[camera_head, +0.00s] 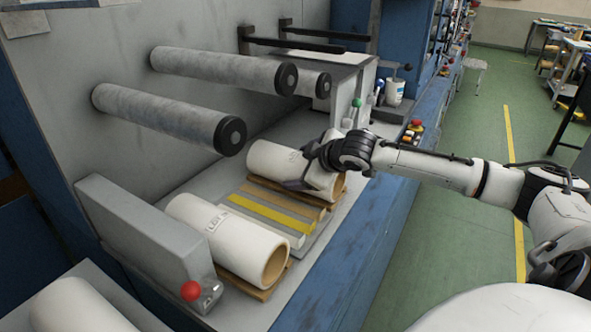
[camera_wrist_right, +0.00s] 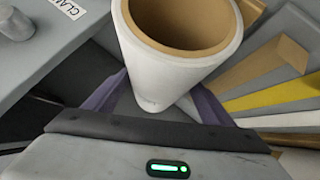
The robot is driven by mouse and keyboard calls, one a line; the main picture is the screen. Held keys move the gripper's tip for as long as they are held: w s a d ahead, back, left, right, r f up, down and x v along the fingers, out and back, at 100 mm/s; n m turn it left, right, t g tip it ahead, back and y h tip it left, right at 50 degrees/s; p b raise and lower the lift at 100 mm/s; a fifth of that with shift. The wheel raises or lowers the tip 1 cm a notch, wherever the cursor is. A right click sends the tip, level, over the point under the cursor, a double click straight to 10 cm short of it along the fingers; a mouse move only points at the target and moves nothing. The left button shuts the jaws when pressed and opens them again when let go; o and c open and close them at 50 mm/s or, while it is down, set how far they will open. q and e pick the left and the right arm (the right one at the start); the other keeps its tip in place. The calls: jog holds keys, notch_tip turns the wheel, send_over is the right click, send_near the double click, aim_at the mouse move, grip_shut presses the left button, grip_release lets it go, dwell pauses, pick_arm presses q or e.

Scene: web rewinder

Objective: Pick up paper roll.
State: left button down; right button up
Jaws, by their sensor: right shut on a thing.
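A white paper roll (camera_head: 276,160) with a brown cardboard core lies on a wooden cradle at the far end of the machine bed. My right gripper (camera_head: 311,168) is shut on this roll near its right end, and its arm comes in from the right. In the right wrist view the same roll (camera_wrist_right: 170,75) sits between the fingers (camera_wrist_right: 155,98), its open brown core toward the top. A second white paper roll (camera_head: 215,232) with a printed label lies on a nearer cradle. My left gripper is not in view.
Slats in yellow, brown and grey (camera_head: 262,212) lie between the two rolls. A grey block with a red button (camera_head: 190,290) stands at the near left. A white bottle (camera_head: 395,92) stands at the back. The green floor is at right.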

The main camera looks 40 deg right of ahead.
jog(key=c, duration=0.4)
jog(key=shift+r, duration=0.15)
jog(key=shift+r, duration=0.1)
